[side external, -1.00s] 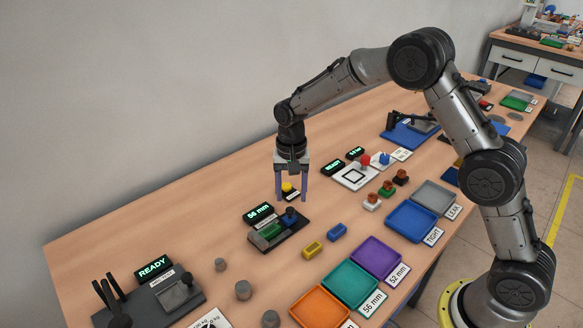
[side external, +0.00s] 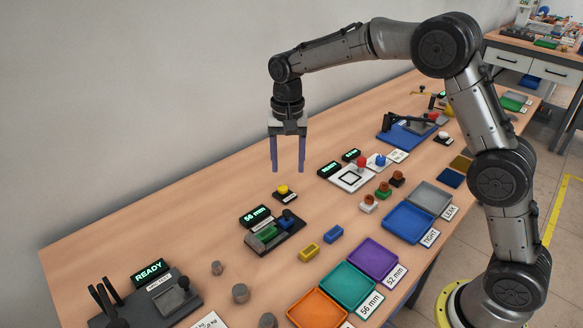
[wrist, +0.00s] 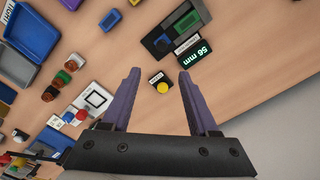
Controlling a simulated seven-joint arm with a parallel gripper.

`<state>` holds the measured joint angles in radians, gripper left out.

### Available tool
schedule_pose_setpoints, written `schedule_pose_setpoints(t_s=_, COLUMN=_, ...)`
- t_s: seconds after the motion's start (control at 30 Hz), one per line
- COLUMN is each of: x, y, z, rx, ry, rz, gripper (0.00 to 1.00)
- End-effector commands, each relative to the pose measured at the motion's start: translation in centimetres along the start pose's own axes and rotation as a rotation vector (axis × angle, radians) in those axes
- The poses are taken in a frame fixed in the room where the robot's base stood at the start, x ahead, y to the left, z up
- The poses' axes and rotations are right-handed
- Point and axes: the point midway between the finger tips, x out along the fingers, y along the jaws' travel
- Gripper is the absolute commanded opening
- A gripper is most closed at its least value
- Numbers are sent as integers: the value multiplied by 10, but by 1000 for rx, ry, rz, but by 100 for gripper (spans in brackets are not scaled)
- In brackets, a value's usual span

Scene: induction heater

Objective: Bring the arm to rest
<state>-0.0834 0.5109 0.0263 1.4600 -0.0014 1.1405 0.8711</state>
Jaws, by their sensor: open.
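My gripper (side external: 288,168) hangs above the table with its two purple fingers pointing down, open and empty. Below it on the table (side external: 150,230) is a yellow button on a small dark base (side external: 284,191). In the wrist view my gripper (wrist: 158,80) has its fingers spread wide, and the yellow button (wrist: 162,87) shows between them, farther down on the table. My gripper touches nothing.
A station with a "56 mm" display (side external: 255,216) and green block (side external: 267,234) stands in front. Purple (side external: 390,270), teal and orange trays line the front edge. Blue (side external: 395,228) and grey trays, coloured buttons and a blue fixture (side external: 385,138) lie right. A grey wall stands behind.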

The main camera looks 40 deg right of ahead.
Motion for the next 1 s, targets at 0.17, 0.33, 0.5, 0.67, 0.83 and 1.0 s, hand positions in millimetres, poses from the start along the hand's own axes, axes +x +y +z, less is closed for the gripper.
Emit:
schedule_pose_setpoints(t_s=0.17, x=-51, y=9, z=1, rx=11, ry=64, rz=-75, gripper=60)
schedule_pose_setpoints(t_s=0.33, x=-111, y=48, z=25, rx=15, ry=134, rz=-153, gripper=60)
schedule_pose_setpoints(t_s=0.5, x=-148, y=96, z=60, rx=-44, ry=204, rz=-213, gripper=60)
schedule_pose_setpoints(t_s=0.67, x=-164, y=143, z=97, rx=-137, ry=275, rz=-254, gripper=60)
schedule_pose_setpoints(t_s=0.83, x=-159, y=191, z=138, rx=-268, ry=355, rz=-279, gripper=60)
schedule_pose_setpoints(t_s=1.0, x=-134, y=230, z=173, rx=-424, ry=423, rz=-274, gripper=60)
